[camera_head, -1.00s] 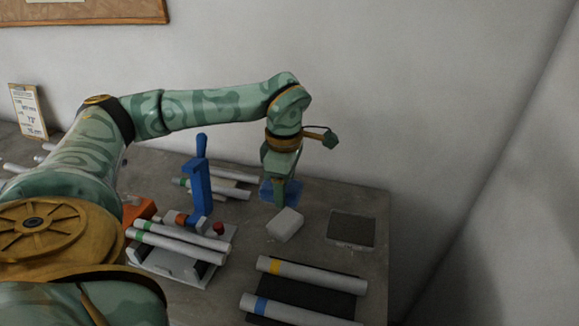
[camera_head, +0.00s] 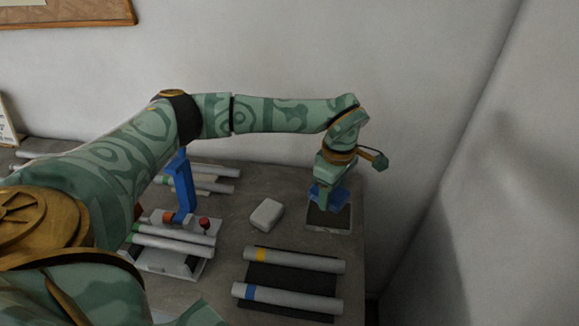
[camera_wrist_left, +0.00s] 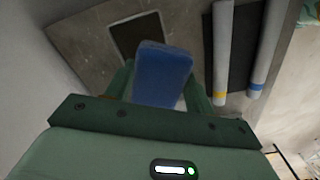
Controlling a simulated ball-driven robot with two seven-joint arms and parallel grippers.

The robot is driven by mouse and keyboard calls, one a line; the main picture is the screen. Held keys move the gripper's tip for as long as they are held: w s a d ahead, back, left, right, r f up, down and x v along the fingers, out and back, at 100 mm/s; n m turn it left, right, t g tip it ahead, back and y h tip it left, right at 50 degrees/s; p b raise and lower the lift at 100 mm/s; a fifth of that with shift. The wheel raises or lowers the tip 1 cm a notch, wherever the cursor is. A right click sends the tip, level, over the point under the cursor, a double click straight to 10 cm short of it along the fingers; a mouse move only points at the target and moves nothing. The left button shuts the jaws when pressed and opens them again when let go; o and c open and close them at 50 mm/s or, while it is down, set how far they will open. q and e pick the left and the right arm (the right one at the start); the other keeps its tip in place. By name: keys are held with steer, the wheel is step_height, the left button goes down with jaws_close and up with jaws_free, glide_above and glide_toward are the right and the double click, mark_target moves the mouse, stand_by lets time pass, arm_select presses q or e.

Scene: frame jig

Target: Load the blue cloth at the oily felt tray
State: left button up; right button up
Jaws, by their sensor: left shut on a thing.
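My left gripper (camera_head: 327,187) is shut on the blue cloth (camera_head: 329,197), at the tray on the right of the table. In the left wrist view the cloth (camera_wrist_left: 163,75) is a blue block between the two green fingers. The oily felt tray (camera_head: 328,219) is a dark square with a light rim; it shows beyond the cloth in the left wrist view (camera_wrist_left: 137,33). The cloth overlaps the tray's far part in the head view; I cannot tell whether they touch. My right gripper is not in view.
A white block (camera_head: 266,214) lies left of the tray. A dark mat (camera_head: 290,279) with two grey tubes, banded yellow and blue, lies in front. A jig (camera_head: 165,262) with tubes and a blue upright lever (camera_head: 184,188) stands left. A wall is close behind.

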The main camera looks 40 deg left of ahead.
mark_target(331, 215)
arm_select(q)
steer(key=shift+w+a+f+m, duration=0.2)
steer(key=shift+w+f+m, duration=0.7)
steer(key=shift+w+m, duration=0.25)
steer(key=shift+w+a+f+m, duration=0.1)
steer(key=shift+w+a+m, duration=0.15)
steer(key=shift+m, duration=0.3)
step_height(331, 215, down, 6)
steer(key=b, duration=0.5)
steer(key=shift+b, duration=0.4)
steer(key=shift+f, duration=0.45)
stand_by(0.7)
